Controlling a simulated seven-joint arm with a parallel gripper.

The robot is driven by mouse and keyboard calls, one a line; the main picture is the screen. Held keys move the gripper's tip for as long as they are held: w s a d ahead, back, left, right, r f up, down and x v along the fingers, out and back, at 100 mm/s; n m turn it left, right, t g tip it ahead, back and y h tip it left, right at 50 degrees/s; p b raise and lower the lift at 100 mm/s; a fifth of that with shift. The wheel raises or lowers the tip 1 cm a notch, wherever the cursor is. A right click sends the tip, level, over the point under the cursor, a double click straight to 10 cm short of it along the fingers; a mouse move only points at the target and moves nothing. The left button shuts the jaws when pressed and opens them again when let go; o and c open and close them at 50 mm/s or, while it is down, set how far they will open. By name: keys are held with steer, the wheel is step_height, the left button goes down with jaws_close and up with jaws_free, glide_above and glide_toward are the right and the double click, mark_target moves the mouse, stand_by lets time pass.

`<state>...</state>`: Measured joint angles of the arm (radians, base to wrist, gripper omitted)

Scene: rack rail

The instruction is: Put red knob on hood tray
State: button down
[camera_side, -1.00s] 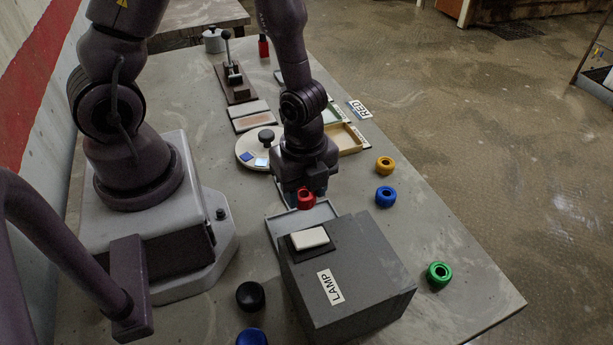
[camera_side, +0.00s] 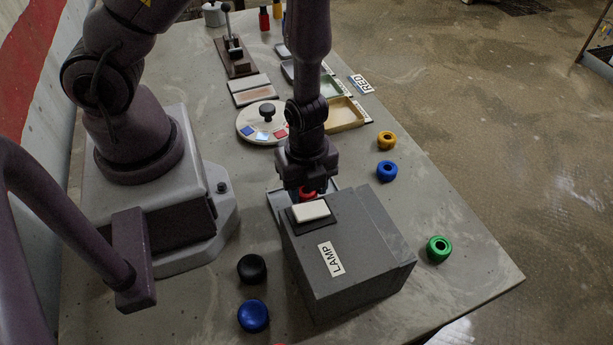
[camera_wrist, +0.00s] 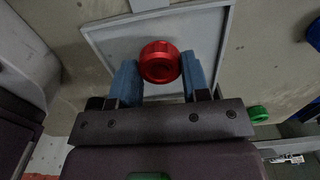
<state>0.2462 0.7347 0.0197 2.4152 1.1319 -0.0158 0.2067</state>
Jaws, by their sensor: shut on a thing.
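My gripper (camera_side: 308,188) is shut on the red knob (camera_side: 307,194). In the wrist view my gripper (camera_wrist: 162,75) has blue fingers on either side of the red knob (camera_wrist: 160,62). The knob is over the grey hood tray (camera_wrist: 108,42), inside its rim as seen from the wrist. I cannot tell whether the knob touches the tray floor. In the side view the tray (camera_side: 281,205) is partly hidden by my gripper and by the grey hood box (camera_side: 350,265) marked LAMP, which also hides the knob's lower part.
A white-topped block (camera_side: 311,211) sits on the hood close to my gripper. Blue (camera_side: 386,170), yellow (camera_side: 386,140) and green (camera_side: 438,248) knobs lie to the right. Black (camera_side: 252,268) and blue (camera_side: 253,315) ones lie front left. A round dial (camera_side: 262,121) and shallow trays are behind.

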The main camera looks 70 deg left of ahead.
steer(key=shift+f, duration=0.35)
stand_by(0.6)
steer(key=c, duration=0.5)
jaws_free()
steer(key=shift+r, duration=0.1)
steer(key=shift+r, duration=3.9)
